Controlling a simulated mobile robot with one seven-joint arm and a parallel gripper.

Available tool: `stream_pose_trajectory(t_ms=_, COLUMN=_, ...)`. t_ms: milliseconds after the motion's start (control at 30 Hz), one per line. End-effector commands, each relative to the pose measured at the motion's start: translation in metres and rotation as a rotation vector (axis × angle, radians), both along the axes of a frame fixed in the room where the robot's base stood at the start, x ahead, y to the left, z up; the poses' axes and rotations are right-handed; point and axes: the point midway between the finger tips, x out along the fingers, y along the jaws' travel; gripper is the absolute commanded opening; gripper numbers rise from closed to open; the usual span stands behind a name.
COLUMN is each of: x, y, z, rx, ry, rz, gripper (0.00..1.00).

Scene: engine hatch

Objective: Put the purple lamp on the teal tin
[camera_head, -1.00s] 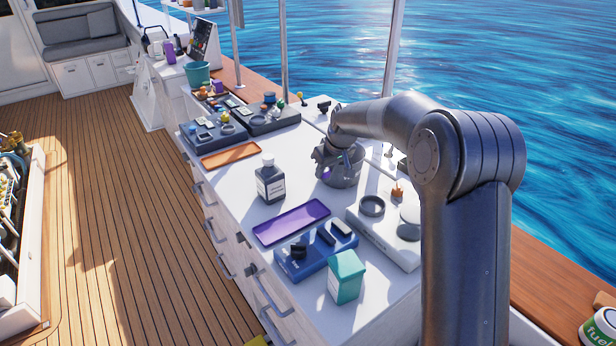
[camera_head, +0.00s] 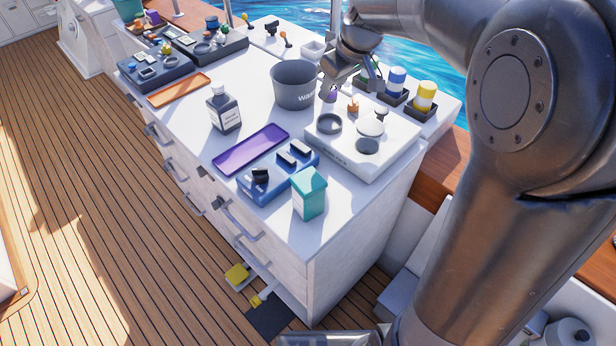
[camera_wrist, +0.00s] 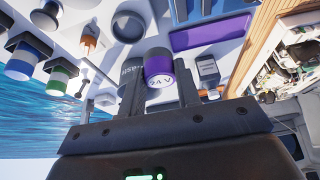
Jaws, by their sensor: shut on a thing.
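The purple lamp (camera_wrist: 158,66) is a short purple cylinder with a pale end marked "24 V". My gripper (camera_wrist: 161,84) is shut on it, with one finger on each side in the wrist view. In the head view a little of the purple lamp (camera_head: 330,94) shows under my gripper (camera_head: 332,88), just right of the grey bucket. The teal tin (camera_head: 309,194) is an upright teal box with a pale label at the counter's near corner. It is well apart from my gripper, nearer the camera. I cannot make it out in the wrist view.
The grey bucket (camera_head: 293,85) stands close to my gripper. A white panel with round recesses (camera_head: 375,160) lies right of the purple tray (camera_head: 251,150). A blue tray (camera_head: 262,187) adjoins the teal tin. A dark bottle (camera_head: 224,112) stands left of the bucket.

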Motion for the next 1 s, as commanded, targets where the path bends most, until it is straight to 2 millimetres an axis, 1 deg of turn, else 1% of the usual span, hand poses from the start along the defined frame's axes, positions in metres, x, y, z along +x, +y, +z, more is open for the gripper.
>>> stream_pose_trajectory(t_ms=33, x=-0.015, y=-0.006, z=0.007, rx=0.0, ry=-0.003, rz=-0.001, gripper=0.08)
stream_pose_trajectory(t_ms=233, x=-0.071, y=-0.031, z=0.023, rx=-0.001, ry=-0.005, rz=0.002, gripper=0.08)
stream_pose_trajectory(t_ms=400, x=-0.12, y=-0.048, z=0.03, rx=-0.001, ry=-0.005, rz=0.006, gripper=0.08)
stream_pose_trajectory(t_ms=500, x=-0.145, y=-0.056, z=0.031, rx=-0.001, ry=-0.004, rz=0.007, gripper=0.08)
stream_pose_trajectory(t_ms=600, x=-0.165, y=-0.06, z=0.031, rx=-0.001, ry=-0.004, rz=0.011, gripper=0.08)
stream_pose_trajectory(t_ms=700, x=-0.179, y=-0.063, z=0.03, rx=-0.001, ry=-0.003, rz=0.015, gripper=0.08)
stream_pose_trajectory(t_ms=833, x=-0.188, y=-0.064, z=0.028, rx=-0.002, ry=-0.001, rz=0.019, gripper=0.08)
stream_pose_trajectory(t_ms=933, x=-0.188, y=-0.054, z=0.022, rx=-0.003, ry=0.0, rz=0.021, gripper=0.08)
stream_pose_trajectory(t_ms=1000, x=-0.186, y=-0.042, z=0.013, rx=-0.004, ry=0.003, rz=0.022, gripper=0.08)
